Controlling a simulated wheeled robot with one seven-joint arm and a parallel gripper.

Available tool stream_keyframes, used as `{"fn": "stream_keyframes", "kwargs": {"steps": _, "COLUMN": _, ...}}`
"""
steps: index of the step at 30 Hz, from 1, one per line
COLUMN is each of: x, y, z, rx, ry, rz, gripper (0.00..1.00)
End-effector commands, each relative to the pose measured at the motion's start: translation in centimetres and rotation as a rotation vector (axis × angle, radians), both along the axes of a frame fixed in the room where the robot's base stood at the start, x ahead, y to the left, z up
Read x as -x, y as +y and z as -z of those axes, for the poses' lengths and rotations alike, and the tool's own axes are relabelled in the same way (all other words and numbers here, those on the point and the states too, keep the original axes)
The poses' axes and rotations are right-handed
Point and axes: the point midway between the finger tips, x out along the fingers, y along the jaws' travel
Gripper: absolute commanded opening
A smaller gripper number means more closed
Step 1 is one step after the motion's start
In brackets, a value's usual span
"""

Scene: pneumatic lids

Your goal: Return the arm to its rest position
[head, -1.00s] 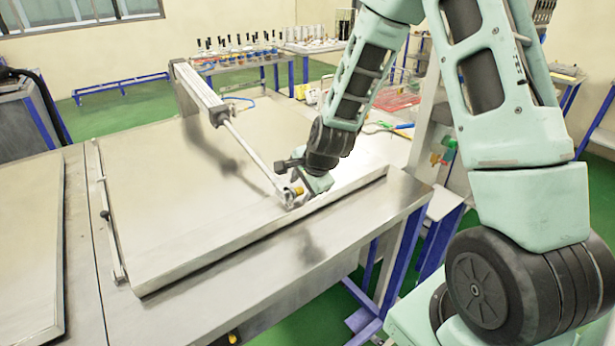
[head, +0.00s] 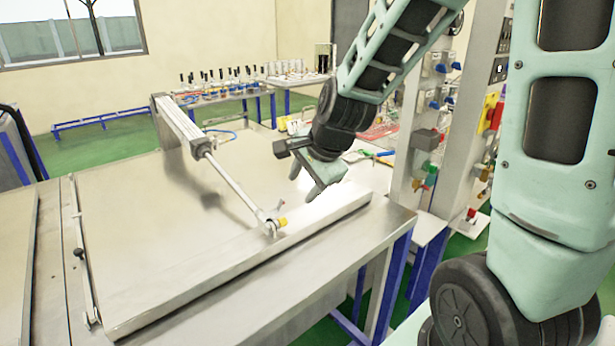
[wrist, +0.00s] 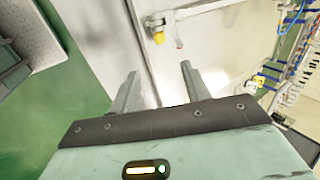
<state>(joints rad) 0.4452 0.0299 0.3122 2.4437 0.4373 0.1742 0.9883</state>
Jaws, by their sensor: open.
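My gripper (head: 312,180) is open and empty in the head view, raised above the right part of the shut metal lid (head: 140,240). In the wrist view, the two fingers of my gripper (wrist: 160,90) stand apart with nothing between them. A pneumatic cylinder (head: 183,128) runs from a post at the lid's back, its rod ending at a yellow-capped fitting (head: 282,222) by the lid's front right edge. The fitting also shows in the wrist view (wrist: 158,37), beyond the fingertips and apart from them.
The steel table (head: 330,262) has bare surface in front of the lid. A panel with valves and coloured knobs (head: 430,140) stands to the right of my gripper. Benches with bottles (head: 215,90) stand at the back. A second lid (head: 15,260) lies at the left.

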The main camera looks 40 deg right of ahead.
Motion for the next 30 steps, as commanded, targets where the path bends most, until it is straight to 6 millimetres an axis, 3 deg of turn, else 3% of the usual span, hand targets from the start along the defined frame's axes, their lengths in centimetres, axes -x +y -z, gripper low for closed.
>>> {"fn": "stream_keyframes", "kwargs": {"steps": 6, "x": 0.9, "y": 0.0, "z": -1.6, "rx": 0.001, "ry": -0.001, "rz": 0.0, "gripper": 0.47}}
{"fn": "stream_keyframes", "kwargs": {"steps": 23, "x": 1.0, "y": 0.1, "z": -1.7, "rx": 0.002, "ry": 0.002, "rz": -0.007, "gripper": 0.47}}
{"fn": "stream_keyframes", "kwargs": {"steps": 26, "x": 1.4, "y": 1.8, "z": -1.4, "rx": 0.022, "ry": 0.017, "rz": -0.097, "gripper": 0.47}}
{"fn": "stream_keyframes", "kwargs": {"steps": 30, "x": 3.6, "y": 7.9, "z": -0.3, "rx": 0.11, "ry": 0.074, "rz": -0.452, "gripper": 0.47}}
